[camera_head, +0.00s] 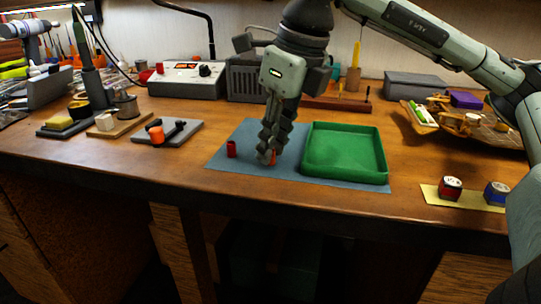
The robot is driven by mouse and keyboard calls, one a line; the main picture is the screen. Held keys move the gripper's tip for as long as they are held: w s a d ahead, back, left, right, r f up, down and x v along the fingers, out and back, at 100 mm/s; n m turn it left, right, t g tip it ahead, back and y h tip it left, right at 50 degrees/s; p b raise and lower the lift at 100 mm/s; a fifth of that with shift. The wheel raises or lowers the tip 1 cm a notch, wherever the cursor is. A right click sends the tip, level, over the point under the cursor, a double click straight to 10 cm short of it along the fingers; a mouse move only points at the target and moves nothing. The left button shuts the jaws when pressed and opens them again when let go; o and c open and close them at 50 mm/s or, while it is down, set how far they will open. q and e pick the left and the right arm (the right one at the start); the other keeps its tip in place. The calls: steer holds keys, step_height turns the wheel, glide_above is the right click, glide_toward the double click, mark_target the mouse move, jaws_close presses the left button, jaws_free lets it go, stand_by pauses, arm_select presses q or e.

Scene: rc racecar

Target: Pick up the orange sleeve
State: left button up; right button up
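My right gripper (268,156) points straight down over the blue mat (223,160), its fingertips low at the mat. A small orange sleeve (274,157) shows at the fingertips, partly hidden by them. The fingers overlap from this side, so I cannot tell whether they are closed on it. A dark red sleeve (231,149) stands upright on the mat to the left of the gripper, apart from it. My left gripper is not in view.
A green tray (345,126) sits on the mat just right of the gripper and looks empty. A grey pad (185,133) at left bears an orange piece (156,135) and black parts. Two small blocks (450,188) (497,193) sit on a yellow strip at right.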

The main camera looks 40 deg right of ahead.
steer(key=shift+c, duration=0.9)
steer(key=shift+r, duration=0.15)
